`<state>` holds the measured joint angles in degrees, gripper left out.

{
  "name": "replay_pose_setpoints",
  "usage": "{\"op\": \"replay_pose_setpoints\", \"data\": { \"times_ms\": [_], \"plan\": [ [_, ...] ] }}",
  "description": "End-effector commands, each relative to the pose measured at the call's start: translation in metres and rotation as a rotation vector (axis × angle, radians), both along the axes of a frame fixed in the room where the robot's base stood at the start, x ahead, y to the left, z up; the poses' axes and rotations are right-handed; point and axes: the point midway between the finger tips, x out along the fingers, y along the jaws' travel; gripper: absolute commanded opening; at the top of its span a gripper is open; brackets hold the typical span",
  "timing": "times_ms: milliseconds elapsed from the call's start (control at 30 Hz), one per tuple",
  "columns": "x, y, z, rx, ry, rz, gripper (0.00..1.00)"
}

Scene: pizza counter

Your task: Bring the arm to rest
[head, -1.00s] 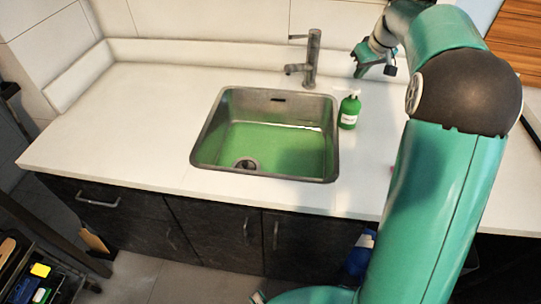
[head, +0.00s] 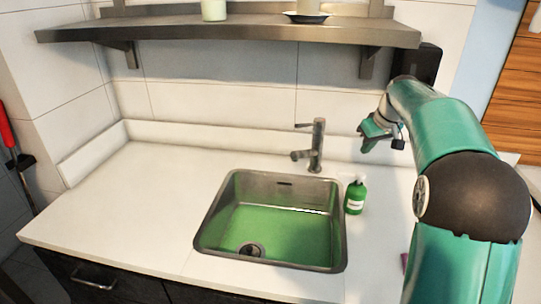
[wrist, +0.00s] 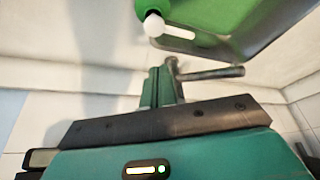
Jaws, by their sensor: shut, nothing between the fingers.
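My teal arm reaches in from the right of the head view, bent at a dark elbow joint. My gripper (head: 367,146) hangs over the back of the counter, right of the tap and behind the green soap bottle. In the wrist view my gripper (wrist: 162,86) has its fingers together with nothing between them. The soap bottle (head: 355,197), with a white pump top, stands upright beside the sink. It also shows at the top of the wrist view (wrist: 147,8), apart from the fingers.
The steel sink (head: 213,229) with a green basin is set in the white counter (head: 130,215). The tap (head: 317,150) stands behind it. A wall shelf (head: 230,31) runs above, holding a pale jar (head: 214,10) and a dark dish (head: 306,17). The counter's left side is clear.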

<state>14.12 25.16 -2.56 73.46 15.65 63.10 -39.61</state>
Motion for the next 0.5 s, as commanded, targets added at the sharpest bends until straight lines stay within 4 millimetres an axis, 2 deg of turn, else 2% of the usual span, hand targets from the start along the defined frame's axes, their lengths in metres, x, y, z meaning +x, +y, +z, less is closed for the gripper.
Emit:
{"op": "replay_pose_setpoints", "data": {
  "times_ms": [167,267,500],
  "plan": [
    [-0.017,0.012,0.013,-0.001,-0.005,-0.015,0.00],
    [-0.040,0.026,0.025,0.000,-0.006,-0.038,0.00],
    [-0.110,0.062,0.048,0.001,-0.013,-0.102,0.00]
  ]
}}
